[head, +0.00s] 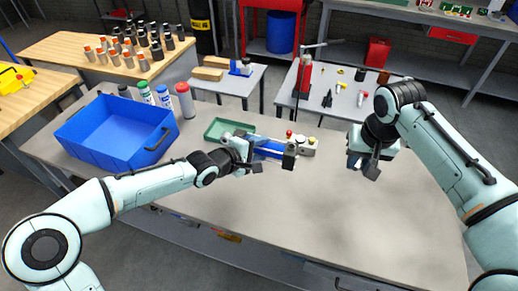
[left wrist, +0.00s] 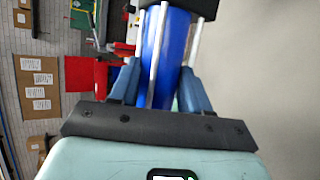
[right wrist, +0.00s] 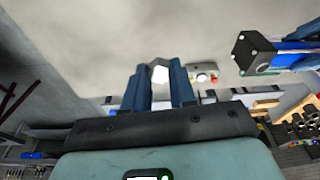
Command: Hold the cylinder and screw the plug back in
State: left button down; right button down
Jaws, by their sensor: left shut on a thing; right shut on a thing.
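The blue cylinder (head: 270,152), with silver tie rods and dark end caps, lies roughly level above the table. My left gripper (head: 254,149) is shut around its body; the left wrist view shows the blue barrel (left wrist: 172,60) between the fingers. The dark end block (right wrist: 252,52) shows in the right wrist view, apart from my right gripper. My right gripper (head: 362,163) is above the table, right of the cylinder. It is shut on a small pale piece, apparently the plug (right wrist: 159,73), at its fingertips.
A blue bin (head: 105,140) and several bottles (head: 163,95) stand at the left of the table. A green tray (head: 216,128) lies behind the left gripper. A small grey box with a red button (head: 305,144) sits behind the cylinder's end. The table's front middle is clear.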

pick_arm(q)
jog(key=shift+w+r, duration=0.1)
jog(key=shift+r, duration=0.2)
